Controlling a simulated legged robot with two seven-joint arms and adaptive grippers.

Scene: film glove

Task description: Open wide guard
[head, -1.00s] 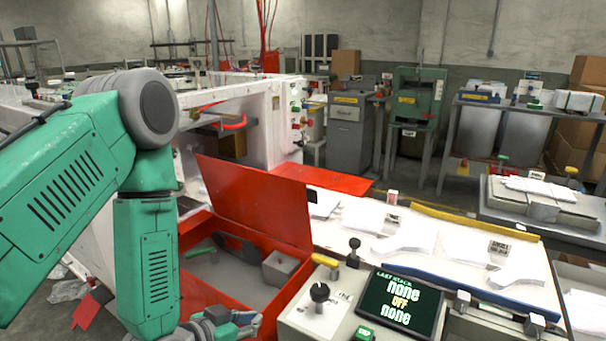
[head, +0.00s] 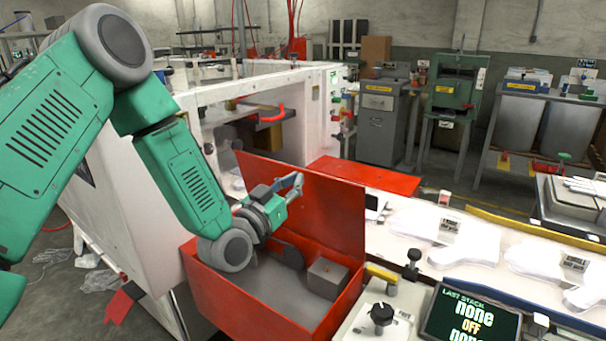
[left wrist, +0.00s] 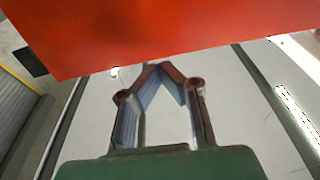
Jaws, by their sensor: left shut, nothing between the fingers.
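A wide red panel (head: 335,212) stands tilted up along the far side of an open red box (head: 218,296). A second red panel (head: 362,177) lies flat behind it. No label shows which one is the wide guard. My left gripper (head: 297,182) is shut and empty, over the box and close in front of the upright panel's upper part. I cannot tell whether it touches. In the left wrist view my left gripper (left wrist: 163,70) has its fingertips together, with a red sheet (left wrist: 150,30) across the top. My right gripper is not in view.
A grey block (head: 328,278) lies inside the box. A control panel with knobs (head: 382,316) and a screen (head: 470,318) stands at the front right. A white machine (head: 130,200) is behind my left arm. White glove shapes (head: 470,258) lie on the right-hand bench.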

